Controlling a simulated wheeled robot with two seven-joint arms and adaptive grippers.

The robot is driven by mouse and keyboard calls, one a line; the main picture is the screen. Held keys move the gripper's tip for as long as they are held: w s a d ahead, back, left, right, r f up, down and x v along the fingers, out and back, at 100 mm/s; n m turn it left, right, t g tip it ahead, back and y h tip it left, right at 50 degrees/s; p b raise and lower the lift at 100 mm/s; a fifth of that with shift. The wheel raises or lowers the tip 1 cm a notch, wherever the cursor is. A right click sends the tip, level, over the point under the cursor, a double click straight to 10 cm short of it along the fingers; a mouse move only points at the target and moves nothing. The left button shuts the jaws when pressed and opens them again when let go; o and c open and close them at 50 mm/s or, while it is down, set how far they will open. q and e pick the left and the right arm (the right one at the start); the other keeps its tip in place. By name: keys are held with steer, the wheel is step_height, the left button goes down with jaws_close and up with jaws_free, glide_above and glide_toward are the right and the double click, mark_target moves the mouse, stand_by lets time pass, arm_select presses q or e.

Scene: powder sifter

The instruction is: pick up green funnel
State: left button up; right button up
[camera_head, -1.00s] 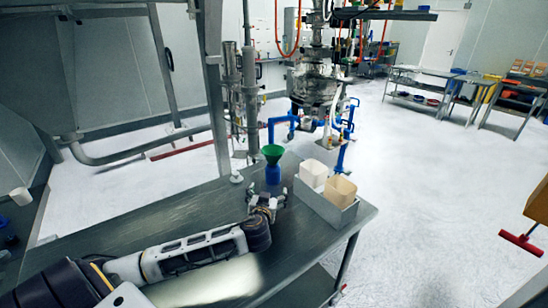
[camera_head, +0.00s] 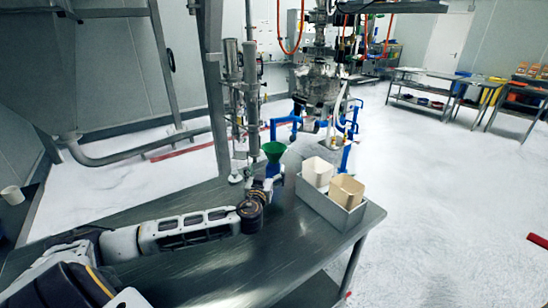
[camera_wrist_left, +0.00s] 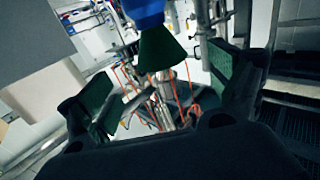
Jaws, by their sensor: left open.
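The green funnel (camera_head: 274,150) sits in the top of a blue bottle (camera_head: 270,170) near the far edge of the steel table. My left gripper (camera_head: 268,185) is in front of the bottle, low beside it, and hides part of it. In the left wrist view the funnel (camera_wrist_left: 158,50) appears upside down below the blue bottle (camera_wrist_left: 143,10). There the left gripper (camera_wrist_left: 160,88) is open, with one finger pad on each side and nothing held between them. I cannot tell how far the funnel is beyond the fingertips. My right gripper is not in view.
A grey bin (camera_head: 341,212) with two cream containers (camera_head: 318,172) (camera_head: 346,190) stands just right of the bottle. Metal pipes (camera_head: 250,90) rise behind the table's far edge. The steel table (camera_head: 200,275) is clear at the front.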

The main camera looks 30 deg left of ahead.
mark_target(272, 157)
arm_select(q)
steer(key=shift+w, duration=0.1)
steer(key=shift+x, duration=4.2)
steer(key=shift+w, duration=0.1)
steer(key=shift+p+x, duration=0.45)
steer(key=shift+x, duration=2.05)
steer(key=shift+d+r, duration=0.1)
steer(key=c, duration=0.7)
